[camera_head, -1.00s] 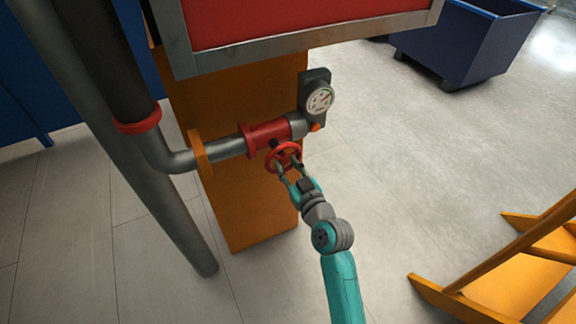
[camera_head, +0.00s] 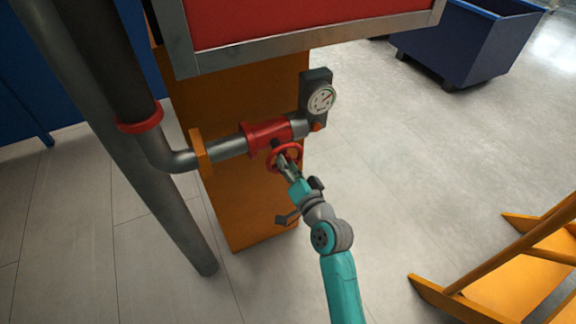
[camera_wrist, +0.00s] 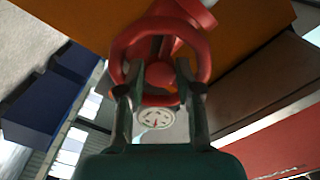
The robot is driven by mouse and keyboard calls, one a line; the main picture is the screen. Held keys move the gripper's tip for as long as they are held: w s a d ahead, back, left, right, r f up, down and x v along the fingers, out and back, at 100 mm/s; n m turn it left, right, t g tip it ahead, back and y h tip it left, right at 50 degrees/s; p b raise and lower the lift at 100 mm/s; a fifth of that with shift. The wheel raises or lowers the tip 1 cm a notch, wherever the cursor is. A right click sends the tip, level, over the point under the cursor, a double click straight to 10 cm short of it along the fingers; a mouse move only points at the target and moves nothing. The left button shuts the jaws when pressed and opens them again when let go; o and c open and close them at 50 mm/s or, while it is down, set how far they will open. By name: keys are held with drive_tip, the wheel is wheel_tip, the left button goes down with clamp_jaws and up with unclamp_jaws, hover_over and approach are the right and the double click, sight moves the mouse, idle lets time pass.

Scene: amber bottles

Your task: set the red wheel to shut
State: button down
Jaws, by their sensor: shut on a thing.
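The red wheel (camera_head: 299,152) is a small ring handwheel below the red valve body (camera_head: 266,136) on the grey pipe. My gripper (camera_head: 288,170) reaches it from below right and is shut on it. In the wrist view the wheel (camera_wrist: 119,60) fills the upper middle, and my gripper's fingers (camera_wrist: 170,72) close on its near part, one on each side of the hub line. The fingers hide part of the rim. A round white gauge (camera_head: 321,101) sits above right of the valve; it also shows in the wrist view (camera_wrist: 155,118). Its exact reading is too small to tell.
An orange post (camera_head: 245,215) stands right behind the valve. A thick dark pipe (camera_head: 172,225) runs down at left. A red panel with a grey frame (camera_head: 310,50) hangs above. A blue bin (camera_head: 465,45) and an orange stand (camera_head: 500,270) are at right, with clear floor between.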

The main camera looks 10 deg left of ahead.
drive_tip(key=m, duration=1.1)
drive_tip(key=shift+r, duration=0.15)
drive_tip(key=shift+m, duration=0.3)
drive_tip(key=c, duration=1.1)
unclamp_jaws()
drive_tip(key=shift+o, duration=0.2)
drive_tip(key=v, duration=1.2)
